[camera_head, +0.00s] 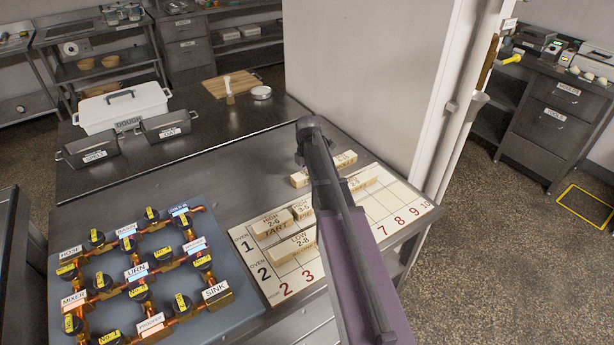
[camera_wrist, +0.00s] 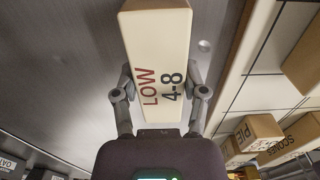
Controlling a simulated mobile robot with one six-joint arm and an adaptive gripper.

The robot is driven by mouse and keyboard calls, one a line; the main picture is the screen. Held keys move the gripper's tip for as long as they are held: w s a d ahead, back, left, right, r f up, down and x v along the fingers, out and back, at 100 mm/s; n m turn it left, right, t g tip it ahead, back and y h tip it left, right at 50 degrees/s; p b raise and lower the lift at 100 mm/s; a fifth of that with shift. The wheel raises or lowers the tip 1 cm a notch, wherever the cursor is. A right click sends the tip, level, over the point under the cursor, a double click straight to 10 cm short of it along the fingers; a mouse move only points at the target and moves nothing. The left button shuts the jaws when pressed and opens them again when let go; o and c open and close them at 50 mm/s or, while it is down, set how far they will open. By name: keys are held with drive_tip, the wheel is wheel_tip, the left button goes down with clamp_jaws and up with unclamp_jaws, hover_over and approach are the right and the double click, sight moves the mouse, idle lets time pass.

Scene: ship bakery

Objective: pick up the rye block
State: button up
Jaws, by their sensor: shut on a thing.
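My gripper (camera_wrist: 160,82) is shut on a long pale block (camera_wrist: 155,40) marked LOW 4-8, one finger on each long side. No product name shows on its visible face, so I cannot read whether it says rye. In the head view my arm covers the gripper's fingers. A pale block (camera_head: 300,179) shows on both sides of the arm at the far edge of the numbered board (camera_head: 405,206) and appears to be the held one. I cannot tell how high it is above the table.
Other blocks lie on the board: TART (camera_head: 272,222), one marked HIGH 3-5 (camera_head: 302,209), LOW 2-8 (camera_head: 291,246) and one right of my arm (camera_head: 363,178). A valve panel (camera_head: 215,262) is at left. The white wall (camera_head: 375,90) stands close behind.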

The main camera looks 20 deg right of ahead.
drive_tip(key=shift+r, duration=0.15)
wheel_tip(320, 180, up, 10)
drive_tip(key=p, duration=1)
idle(0.7)
